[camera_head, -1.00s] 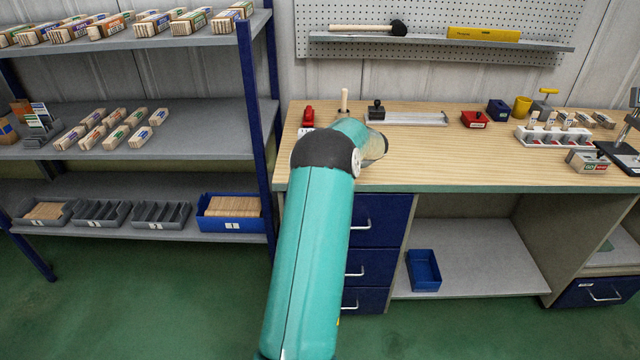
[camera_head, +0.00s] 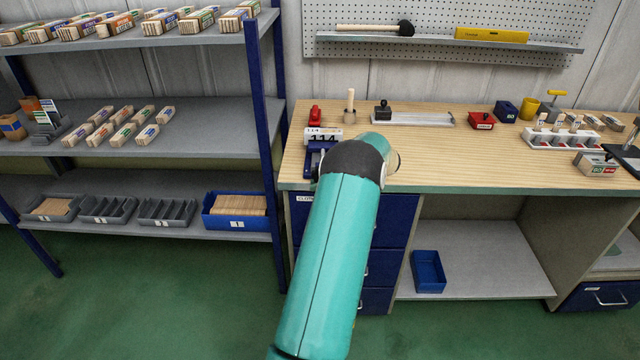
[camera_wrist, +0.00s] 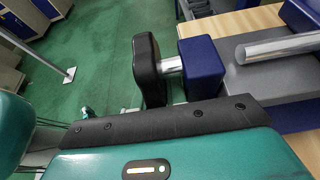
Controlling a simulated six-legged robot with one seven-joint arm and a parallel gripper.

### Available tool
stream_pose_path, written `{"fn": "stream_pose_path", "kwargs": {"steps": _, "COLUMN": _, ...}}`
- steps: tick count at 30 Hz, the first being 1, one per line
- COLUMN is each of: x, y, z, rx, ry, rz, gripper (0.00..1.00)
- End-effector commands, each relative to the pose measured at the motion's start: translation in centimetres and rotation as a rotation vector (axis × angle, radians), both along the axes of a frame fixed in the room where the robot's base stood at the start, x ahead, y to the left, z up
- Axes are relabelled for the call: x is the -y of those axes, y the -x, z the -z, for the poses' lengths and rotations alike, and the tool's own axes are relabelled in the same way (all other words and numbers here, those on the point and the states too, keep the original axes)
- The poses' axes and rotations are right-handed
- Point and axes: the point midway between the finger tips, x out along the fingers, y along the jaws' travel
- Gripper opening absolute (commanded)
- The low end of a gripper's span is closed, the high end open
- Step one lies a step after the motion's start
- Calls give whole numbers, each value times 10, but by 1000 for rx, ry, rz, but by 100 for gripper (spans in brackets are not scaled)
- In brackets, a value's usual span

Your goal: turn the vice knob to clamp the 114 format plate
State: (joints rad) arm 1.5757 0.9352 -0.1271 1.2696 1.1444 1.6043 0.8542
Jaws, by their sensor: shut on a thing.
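The blue vice (camera_head: 318,155) stands at the left end of the wooden workbench. The white 114 format plate (camera_head: 322,136) is upright at the vice; its fit between the jaws is too small to judge. My arm hides my gripper in the head view. In the wrist view, my gripper (camera_wrist: 149,72) is at the vice's outer end, shut on the knob. The knob is mostly hidden behind dark gripper parts. A short metal shaft (camera_wrist: 172,66) runs from there to the blue end block (camera_wrist: 203,68). A metal rod and grey vice body lie to the right.
A long metal tray (camera_head: 425,120) is right of my arm. A shelf rack's blue post (camera_head: 260,110) stands close left of the bench.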

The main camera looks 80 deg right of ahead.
Motion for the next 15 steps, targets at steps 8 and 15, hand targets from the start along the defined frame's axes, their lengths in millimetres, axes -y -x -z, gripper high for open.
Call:
{"fn": "stream_pose_path", "kwargs": {"steps": 8, "x": 1, "y": -2, "z": -1, "rx": 0, "ry": 2, "rz": 0, "gripper": 35}}
{"fn": "stream_pose_path", "kwargs": {"steps": 15, "x": 1, "y": -2, "z": -1, "rx": 0, "ry": 4, "rz": 2, "gripper": 35}}
